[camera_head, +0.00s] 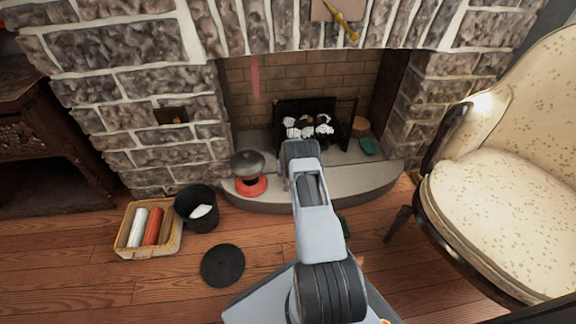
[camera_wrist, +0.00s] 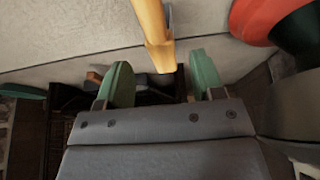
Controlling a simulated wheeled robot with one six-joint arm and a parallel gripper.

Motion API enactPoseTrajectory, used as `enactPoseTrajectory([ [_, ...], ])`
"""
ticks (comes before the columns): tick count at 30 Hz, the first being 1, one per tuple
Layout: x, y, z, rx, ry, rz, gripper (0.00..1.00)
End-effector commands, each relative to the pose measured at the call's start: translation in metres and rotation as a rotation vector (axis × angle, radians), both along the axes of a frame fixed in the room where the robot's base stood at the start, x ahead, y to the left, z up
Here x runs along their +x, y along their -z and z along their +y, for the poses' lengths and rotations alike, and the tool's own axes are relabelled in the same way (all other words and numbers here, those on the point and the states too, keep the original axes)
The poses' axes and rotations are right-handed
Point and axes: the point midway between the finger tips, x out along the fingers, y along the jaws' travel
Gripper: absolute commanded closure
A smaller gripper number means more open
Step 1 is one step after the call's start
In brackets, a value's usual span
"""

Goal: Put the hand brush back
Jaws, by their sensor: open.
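A yellow wooden handle (camera_wrist: 152,32), which looks like the hand brush's, comes down from the top of the wrist view. Its lower end shows near the gap between my fingers, and any bristles are out of view. My gripper (camera_wrist: 160,78) is open, with a green pad on each side of the gap. I cannot tell whether the handle touches either pad. In the head view my own arm hides the gripper and that handle. A golden piece (camera_head: 342,20) sits on a small plate high on the stone chimney front.
The raised hearth (camera_head: 377,178) holds a red ring-shaped base with a dark lid (camera_head: 248,163), a green dish (camera_head: 368,146) and a fire grate. A black bucket (camera_head: 196,209), a basket (camera_head: 129,245) and a black disc (camera_head: 223,265) are on the floor. An armchair (camera_head: 500,210) stands right.

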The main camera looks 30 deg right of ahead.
Motion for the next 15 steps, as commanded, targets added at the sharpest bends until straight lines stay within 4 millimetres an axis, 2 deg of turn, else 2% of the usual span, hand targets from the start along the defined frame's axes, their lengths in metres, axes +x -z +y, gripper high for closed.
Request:
enactPoseTrajectory([
  [1, -0.003, -0.015, 0.002, 0.000, 0.000, 0.001, 0.39],
  [6, -0.013, -0.038, 0.006, 0.000, 0.000, 0.001, 0.39],
  [13, -0.018, -0.060, 0.012, 0.001, -0.004, 0.001, 0.39],
  [15, -0.015, -0.078, 0.019, 0.002, -0.016, 0.001, 0.39],
])
